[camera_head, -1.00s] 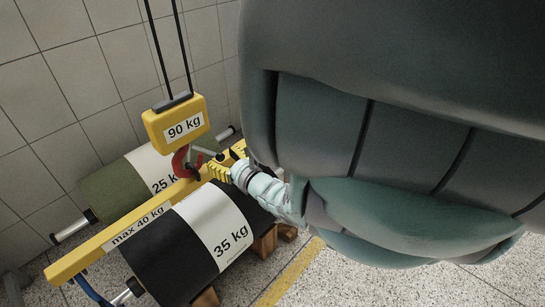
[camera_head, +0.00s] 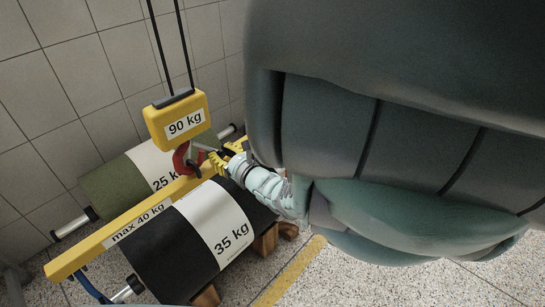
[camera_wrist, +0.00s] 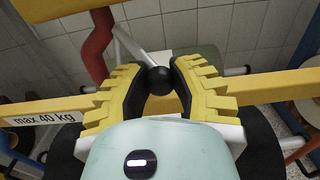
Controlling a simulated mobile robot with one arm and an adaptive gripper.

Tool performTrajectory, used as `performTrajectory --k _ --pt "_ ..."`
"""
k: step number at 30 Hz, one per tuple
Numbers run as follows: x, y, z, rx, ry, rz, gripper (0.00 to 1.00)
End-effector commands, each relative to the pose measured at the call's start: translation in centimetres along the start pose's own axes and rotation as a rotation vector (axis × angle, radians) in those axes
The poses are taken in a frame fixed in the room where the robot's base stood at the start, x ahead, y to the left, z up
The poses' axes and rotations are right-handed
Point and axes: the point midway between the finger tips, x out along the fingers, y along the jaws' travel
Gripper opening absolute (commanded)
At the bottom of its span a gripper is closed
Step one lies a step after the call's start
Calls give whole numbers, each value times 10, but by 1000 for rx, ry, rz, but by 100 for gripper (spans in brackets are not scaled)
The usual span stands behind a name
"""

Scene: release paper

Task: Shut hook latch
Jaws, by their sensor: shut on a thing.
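The red hook (camera_head: 181,158) hangs under the yellow block marked 90 kg (camera_head: 184,124); its upper part also shows in the wrist view (camera_wrist: 97,45). A thin grey latch lever (camera_head: 205,147) reaches from the hook toward my gripper. In the wrist view the lever (camera_wrist: 127,42) ends in a black ball knob (camera_wrist: 160,80). My gripper (camera_head: 222,158) has its yellow ridged fingers around this knob in the wrist view (camera_wrist: 160,66), closed on it. The hook's lower end meets a dark ring on the yellow beam; their exact fit is too small to tell.
The yellow beam marked max 40 kg (camera_head: 85,257) runs below the hook. A black roll marked 35 kg (camera_head: 165,255) lies in front and a green roll marked 25 kg (camera_head: 110,188) behind. A tiled wall (camera_head: 75,75) stands behind. My arm covers much of the right side.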

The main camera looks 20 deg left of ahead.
Motion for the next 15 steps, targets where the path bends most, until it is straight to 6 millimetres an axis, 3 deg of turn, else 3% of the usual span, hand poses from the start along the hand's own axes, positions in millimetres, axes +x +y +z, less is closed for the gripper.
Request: performTrajectory --k 15 --pt "0 -1 1 -16 -1 -1 0"
